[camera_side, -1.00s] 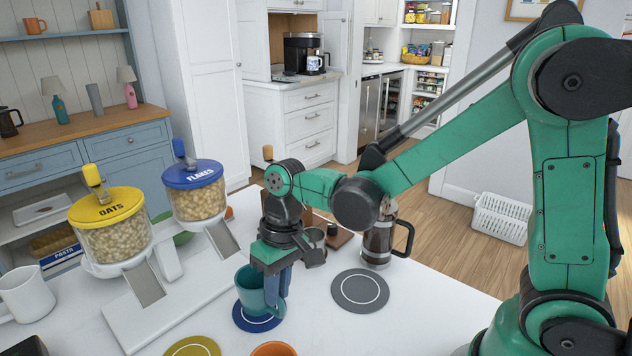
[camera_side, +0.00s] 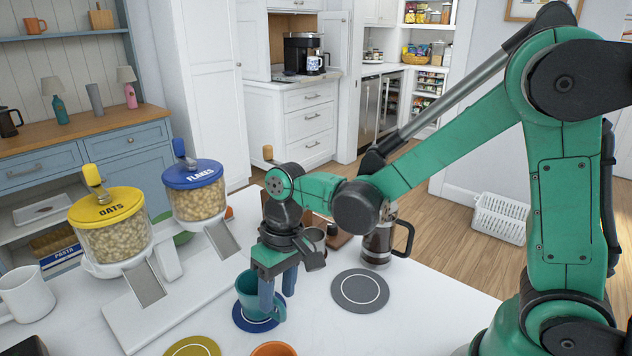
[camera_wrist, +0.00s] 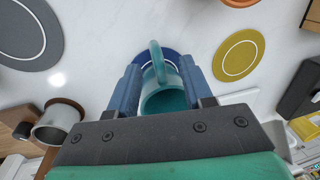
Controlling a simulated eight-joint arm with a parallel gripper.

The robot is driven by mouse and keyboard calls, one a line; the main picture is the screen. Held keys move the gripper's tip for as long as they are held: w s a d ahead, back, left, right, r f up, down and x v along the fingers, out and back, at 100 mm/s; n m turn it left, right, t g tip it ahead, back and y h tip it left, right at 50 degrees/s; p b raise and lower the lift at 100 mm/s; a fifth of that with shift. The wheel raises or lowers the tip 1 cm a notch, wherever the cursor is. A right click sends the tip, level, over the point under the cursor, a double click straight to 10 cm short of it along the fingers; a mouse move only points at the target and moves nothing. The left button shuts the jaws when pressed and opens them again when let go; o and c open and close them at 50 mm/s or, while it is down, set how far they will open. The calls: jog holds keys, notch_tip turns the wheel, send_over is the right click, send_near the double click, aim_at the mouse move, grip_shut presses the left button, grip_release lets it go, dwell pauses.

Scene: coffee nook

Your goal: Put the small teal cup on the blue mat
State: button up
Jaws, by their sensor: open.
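The small teal cup (camera_side: 248,293) stands upright on the blue mat (camera_side: 246,322) in the side view. In the wrist view the cup (camera_wrist: 165,98) shows its open mouth and its handle, with part of the blue mat (camera_wrist: 148,58) around it. My gripper (camera_side: 278,294) is open around the cup, with its blue fingers apart. In the wrist view one finger of my gripper (camera_wrist: 160,88) is on each side of the cup. Whether a finger still touches the cup is hard to tell.
A grey mat (camera_side: 360,290) lies to the right and a yellow mat (camera_side: 192,347) to the front left. The cereal dispenser (camera_side: 150,290) stands left, and a glass coffee press (camera_side: 378,243) stands behind the grey mat.

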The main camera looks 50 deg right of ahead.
notch_tip(320, 180, up, 11)
jog(key=d, duration=0.2)
jog(key=s+d+f+t+h, duration=0.2)
jog(key=s+d+t, duration=0.2)
jog(key=t, duration=0.3)
jog(key=shift+d+f, duration=0.4)
jog(key=shift+d, duration=0.4)
